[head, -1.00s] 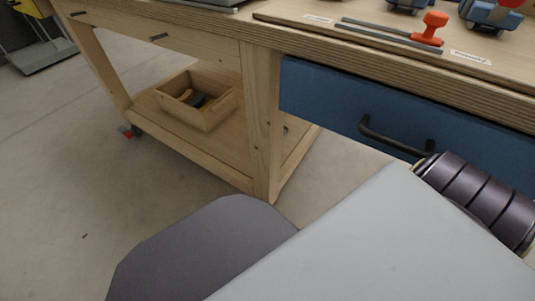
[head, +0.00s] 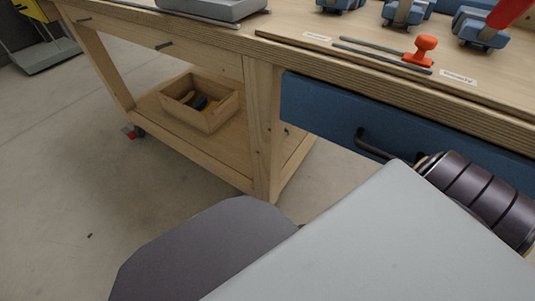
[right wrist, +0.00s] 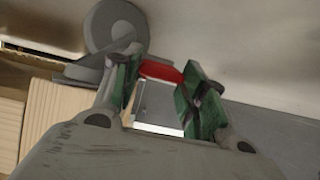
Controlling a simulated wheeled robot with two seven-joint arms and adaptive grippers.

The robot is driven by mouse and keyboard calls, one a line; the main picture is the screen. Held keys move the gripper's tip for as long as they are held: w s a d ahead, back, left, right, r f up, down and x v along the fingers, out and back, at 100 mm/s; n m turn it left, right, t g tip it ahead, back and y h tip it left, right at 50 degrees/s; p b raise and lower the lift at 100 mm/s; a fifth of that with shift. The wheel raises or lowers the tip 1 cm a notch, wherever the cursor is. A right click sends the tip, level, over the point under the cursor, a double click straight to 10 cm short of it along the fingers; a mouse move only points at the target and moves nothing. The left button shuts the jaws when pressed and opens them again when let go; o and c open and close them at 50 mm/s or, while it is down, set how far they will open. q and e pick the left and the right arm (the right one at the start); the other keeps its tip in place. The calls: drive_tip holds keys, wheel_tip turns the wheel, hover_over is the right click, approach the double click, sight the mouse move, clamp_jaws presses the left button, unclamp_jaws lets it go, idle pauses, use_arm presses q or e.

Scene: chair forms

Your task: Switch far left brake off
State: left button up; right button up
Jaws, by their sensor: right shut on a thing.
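In the right wrist view, my right gripper (right wrist: 162,65) has green-padded fingers shut on a red brake lever (right wrist: 158,71). A grey caster wheel (right wrist: 110,28) is just beyond the left finger. In the head view, a dark caster with a red brake lever (head: 128,132) is under the bench's left leg, with no gripper beside it. The head view does not show my right gripper, so I cannot tell which caster it holds. My left gripper is not in view.
A wooden workbench (head: 262,130) with a blue drawer (head: 325,108) stands ahead. An open wooden box (head: 205,120) is on its lower shelf. Tools and an orange-handled stamp (head: 422,52) are on top. Bare concrete floor (head: 70,190) lies to the left.

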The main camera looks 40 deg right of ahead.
drive_tip(key=o, duration=1)
drive_tip(key=shift+s, duration=0.2)
drive_tip(key=shift+s+d+r, duration=0.25)
drive_tip(key=shift+s+r, duration=0.05)
drive_tip(key=shift+s, duration=0.2)
drive_tip(key=shift+v, duration=5.2)
drive_tip(key=shift+r, duration=0.15)
drive_tip(key=shift+w, duration=0.15)
